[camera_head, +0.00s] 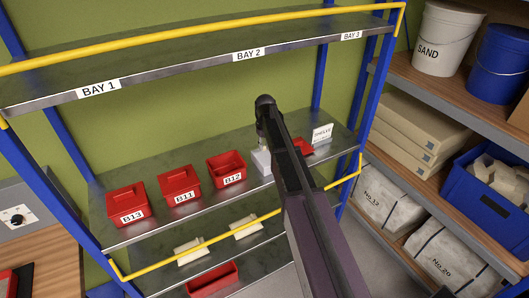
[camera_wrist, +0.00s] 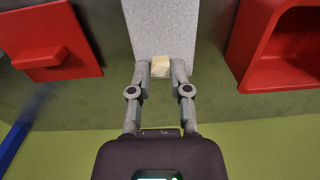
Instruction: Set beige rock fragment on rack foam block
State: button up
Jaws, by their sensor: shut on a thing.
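The beige rock fragment (camera_wrist: 160,65) is a small pale piece between my fingertips in the wrist view. My gripper (camera_wrist: 161,70) is shut on it. The grey foam block (camera_wrist: 163,25) lies directly beyond the fingertips, and the fragment overlaps its near edge in the picture. I cannot tell whether the fragment touches the block. In the head view the foam block (camera_head: 261,161) stands on the rack's middle shelf, partly hidden by my arm. The fragment and fingertips cannot be made out there.
Red bins B13 (camera_head: 127,205), B11 (camera_head: 179,186) and open B12 (camera_head: 227,169) stand left of the block. Another red bin (camera_head: 303,146) and a white label card (camera_head: 322,133) are at its right. The upper shelf (camera_head: 190,55) overhangs. A yellow rail (camera_head: 200,243) runs along the front.

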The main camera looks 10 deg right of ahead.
jog(key=shift+f+b, duration=0.95)
jog(key=shift+f, duration=0.3)
jog(key=shift+f, duration=0.15)
jog(key=o, duration=0.7)
notch_tip(320, 180, up, 12)
jog(key=p, duration=1.2)
jog(key=shift+r, duration=0.2)
jog(key=shift+d, duration=0.1)
jog(key=s+m, duration=0.3)
jog(key=s, duration=2.6)
jog(key=shift+s, duration=0.15)
